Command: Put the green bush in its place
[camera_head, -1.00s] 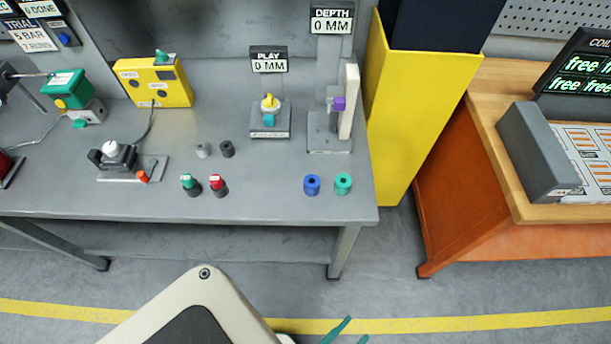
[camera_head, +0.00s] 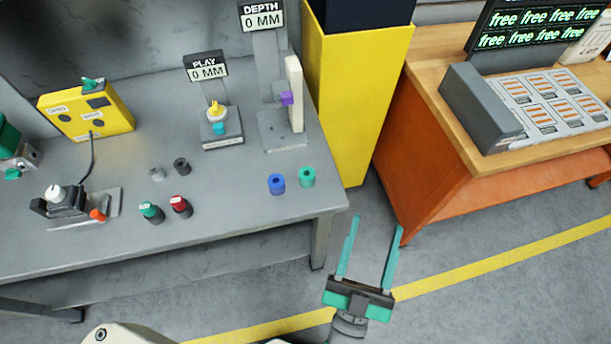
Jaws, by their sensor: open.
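The green bush (camera_head: 307,177) is a short teal-green ring with a dark hole. It stands upright on the grey bench (camera_head: 240,215) near the front right corner. A similar blue bush (camera_head: 277,184) stands just left of it. My gripper (camera_head: 379,224) has two long teal fingers spread apart, with nothing between them. It is in front of and to the right of the bench corner, apart from the green bush. I cannot tell from this view which place belongs to the green bush.
The PLAY stand (camera_head: 222,130) and DEPTH stand (camera_head: 283,130) are behind the bushes. Green-topped (camera_head: 151,212) and red-topped (camera_head: 181,206) pieces stand to the left. A yellow cabinet (camera_head: 362,100) and an orange-sided bench (camera_head: 430,175) are at the right. Bare bench lies around the bushes.

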